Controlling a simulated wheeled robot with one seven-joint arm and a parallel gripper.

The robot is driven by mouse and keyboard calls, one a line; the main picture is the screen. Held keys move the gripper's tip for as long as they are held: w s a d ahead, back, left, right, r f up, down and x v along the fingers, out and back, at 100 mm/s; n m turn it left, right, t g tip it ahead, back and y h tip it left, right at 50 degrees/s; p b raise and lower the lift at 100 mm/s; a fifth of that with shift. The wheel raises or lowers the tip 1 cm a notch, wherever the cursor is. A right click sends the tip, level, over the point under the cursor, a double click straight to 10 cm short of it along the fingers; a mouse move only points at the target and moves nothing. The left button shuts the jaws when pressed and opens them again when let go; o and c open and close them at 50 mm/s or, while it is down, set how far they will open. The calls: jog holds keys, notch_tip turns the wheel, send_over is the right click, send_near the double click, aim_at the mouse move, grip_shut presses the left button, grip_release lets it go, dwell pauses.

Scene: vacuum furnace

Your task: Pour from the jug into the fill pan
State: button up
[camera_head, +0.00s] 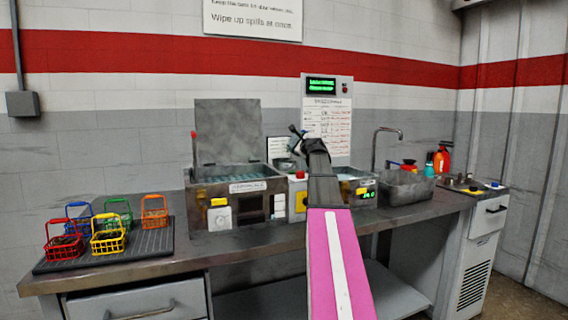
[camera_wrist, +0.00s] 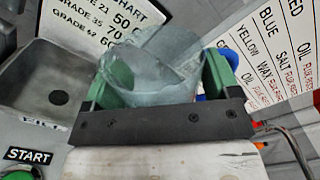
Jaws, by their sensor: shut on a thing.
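My gripper (camera_wrist: 152,88) is shut on a clear, bluish jug (camera_wrist: 150,70), which sits between its green fingers in the wrist view. The jug looks tilted there; I cannot tell what it holds. The grey fill pan (camera_wrist: 38,85) is left of the jug in the wrist view, above a FILL label, with a dark spot in its floor. No liquid is clearly visible in it. The pan (camera_head: 284,164) shows small in the head view, just below my gripper (camera_head: 296,134). My arm partly hides this area, and the jug is hard to make out.
A machine with a raised lid (camera_head: 228,130) stands left of my arm. Several coloured baskets sit on a dark mat (camera_head: 150,246) at the left. A green START button (camera_wrist: 18,175) lies below the pan.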

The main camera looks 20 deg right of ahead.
jog(key=shift+a+r, duration=0.1)
jog(key=shift+a, duration=0.2)
jog(key=shift+a+r+n+p, duration=0.15)
jog(key=shift+a+n+p, duration=0.1)
jog(key=shift+n+p, duration=0.4)
dwell(0.9)
jog(key=shift+d+n, duration=0.35)
jog(key=shift+n, duration=0.3)
dwell(0.5)
jog(key=shift+a+f+n, duration=0.2)
jog(key=shift+f+n, duration=0.25)
jog(key=shift+n, duration=0.35)
dwell(1.1)
jog(key=shift+a+r+n+p, duration=0.15)
jog(key=shift+a+n+p, duration=0.15)
jog(key=shift+a+n, duration=0.2)
dwell(0.4)
jog(key=shift+d, duration=0.1)
